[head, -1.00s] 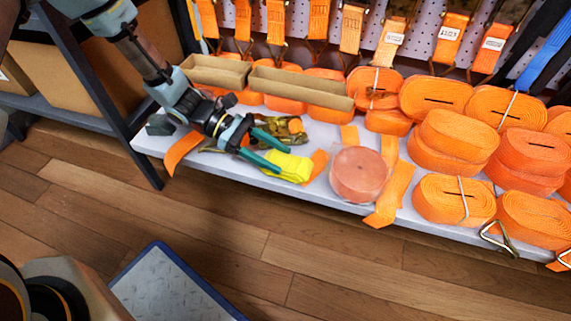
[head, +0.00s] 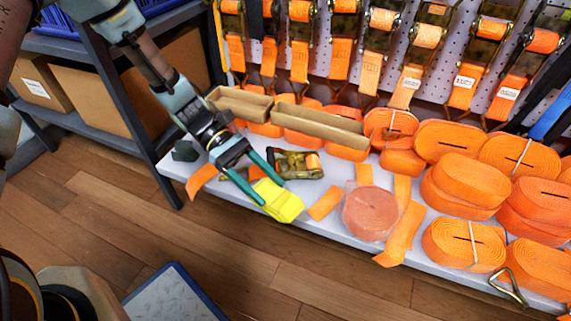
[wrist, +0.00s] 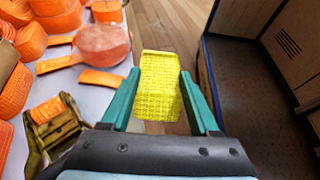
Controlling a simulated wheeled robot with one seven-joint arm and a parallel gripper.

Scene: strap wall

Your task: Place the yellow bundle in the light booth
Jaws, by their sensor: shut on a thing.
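The yellow bundle (head: 281,203) is a folded, bright yellow strap. My gripper (head: 272,193) is shut on it, with one green finger on each side. In the head view the bundle shows near the front edge of the white shelf (head: 325,220); I cannot tell how far above the shelf it is. In the wrist view the bundle (wrist: 160,85) sits between the fingers (wrist: 160,76), with wooden floor behind it. I cannot identify the light booth for certain in either view.
A pink-orange wrapped roll (head: 370,213), a ratchet buckle (head: 298,164) and several orange strap rolls (head: 464,187) lie on the shelf. Cardboard trays (head: 320,126) stand behind. A blue-edged platform (head: 175,298) is on the floor in front. Wooden floor between is clear.

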